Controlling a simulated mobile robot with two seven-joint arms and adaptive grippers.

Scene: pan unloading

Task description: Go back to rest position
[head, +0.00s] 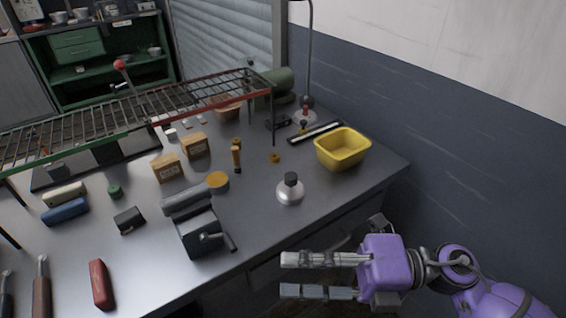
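My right gripper (318,276), purple with grey fingers, comes in from the lower right. It is open, with a clear gap between its two fingers and nothing in it. It is in front of the table's front edge, below the silver bottle. My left gripper is not in view. No pan shows in the head view.
A wall (470,130) bounds the right.

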